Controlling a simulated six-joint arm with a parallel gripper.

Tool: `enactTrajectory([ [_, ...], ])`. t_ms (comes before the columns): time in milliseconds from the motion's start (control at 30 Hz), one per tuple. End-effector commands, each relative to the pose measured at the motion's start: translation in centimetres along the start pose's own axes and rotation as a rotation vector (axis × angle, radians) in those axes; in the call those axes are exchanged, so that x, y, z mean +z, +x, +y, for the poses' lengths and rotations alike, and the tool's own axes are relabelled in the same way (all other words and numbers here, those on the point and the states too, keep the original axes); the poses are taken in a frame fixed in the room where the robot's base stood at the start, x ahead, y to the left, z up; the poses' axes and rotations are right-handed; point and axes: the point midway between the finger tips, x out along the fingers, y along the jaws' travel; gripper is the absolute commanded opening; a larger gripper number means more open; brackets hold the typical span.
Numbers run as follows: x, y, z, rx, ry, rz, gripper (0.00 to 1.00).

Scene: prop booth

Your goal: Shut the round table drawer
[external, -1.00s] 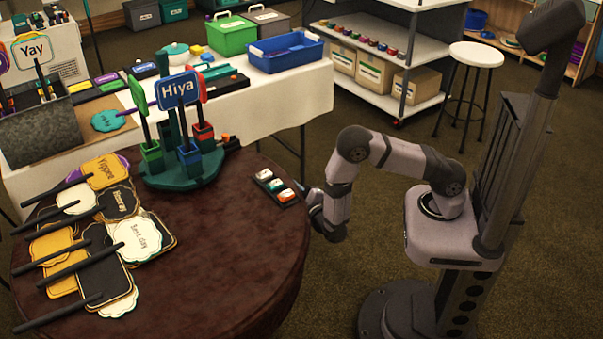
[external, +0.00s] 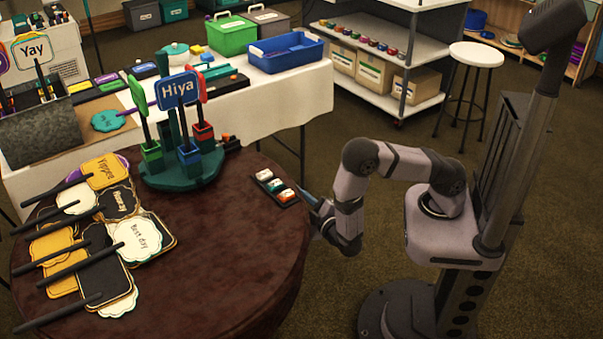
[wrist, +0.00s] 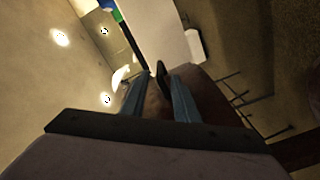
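The round table (external: 215,265) has a dark reddish-brown top and stands at the left of the external view. Its brown surface also shows between and beside the fingers in the wrist view (wrist: 154,106). I cannot make out the drawer or how far it is open; the table side facing me is mostly hidden. My gripper (external: 316,207) is at the table's right edge, close to the rim. In the wrist view its two blue-grey fingers (wrist: 159,95) are apart. A small dark upright piece (wrist: 161,72) shows beyond the gap; I cannot tell what it is.
A small black tray (external: 287,199) with coloured pieces lies near the rim by my gripper. A green stand (external: 182,180) with signs and several paddle signs (external: 130,240) are on the tabletop. A white-clothed table (external: 270,100) stands behind.

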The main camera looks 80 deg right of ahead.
Motion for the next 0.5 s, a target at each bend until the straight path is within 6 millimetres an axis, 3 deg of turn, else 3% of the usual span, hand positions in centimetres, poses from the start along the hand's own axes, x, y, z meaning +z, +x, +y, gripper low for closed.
enactTrajectory([
  [500, 0.05, -0.9, 0.07, 0.002, 0.001, -0.001, 0.28],
])
